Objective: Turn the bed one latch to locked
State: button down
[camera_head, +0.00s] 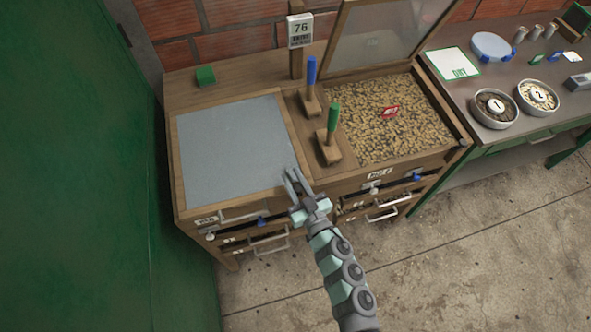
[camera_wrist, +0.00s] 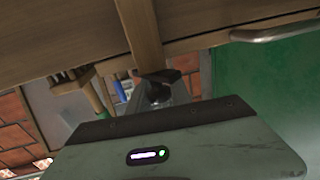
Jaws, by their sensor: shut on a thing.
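My gripper (camera_head: 295,182) is at the front right corner of the closed left bed (camera_head: 235,150), whose lid is a grey panel in a wooden frame. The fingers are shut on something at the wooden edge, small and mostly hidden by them. In the wrist view my gripper (camera_wrist: 152,82) meets the end of a wooden bar (camera_wrist: 140,30). I cannot tell whether this is the bed one latch or how it is turned. The right bed (camera_head: 462,132) is open and full of pale beans; its lid (camera_head: 385,35) stands raised at the back.
A blue-handled tool (camera_head: 311,72) and a green-handled tool (camera_head: 333,118) stand between the beds. A green block (camera_head: 205,75) and a sign reading 76 (camera_head: 300,30) are behind. Drawers with handles (camera_head: 270,243) lie below. A green wall (camera_head: 80,170) rises at left.

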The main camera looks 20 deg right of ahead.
jog(key=n+y, duration=0.1)
jog(key=y+p, duration=0.1)
jog(key=shift+a+r+n+y+p, duration=0.2)
jog(key=shift+n+y+p, duration=0.1)
jog(key=shift+n, duration=0.1)
jog(key=shift+a+f+n+g+y+p, duration=0.1)
jog(key=shift+n+g+y+p, duration=0.1)
jog(key=shift+n+y, duration=0.3)
jog(key=shift+a+f+n+g+y+p, duration=0.1)
jog(key=shift+n+g+y+p, duration=0.1)
jog(key=shift+y, duration=0.5)
jog(key=n+y, duration=0.1)
jog(key=n+g+y, duration=0.1)
jog(key=shift+s+a+f+y+b, duration=0.1)
jog(key=shift+a+f+y+b, duration=0.1)
jog(key=shift+y+b, duration=0.15)
jog(key=shift+s+a+n+g+y+b, duration=0.1)
jog(key=shift+n+g+y+b, duration=0.15)
jog(key=shift+n+g+y, duration=0.25)
jog(key=shift+s+a+n+g+y+b, duration=0.1)
jog(key=shift+n+g+y+b, duration=0.2)
jog(key=shift+y, duration=0.35)
jog(key=c, duration=1.2)
grip_release()
jog(key=shift+a, duration=0.1)
jog(key=shift+c, duration=0.2)
jog(key=shift+s, duration=0.1)
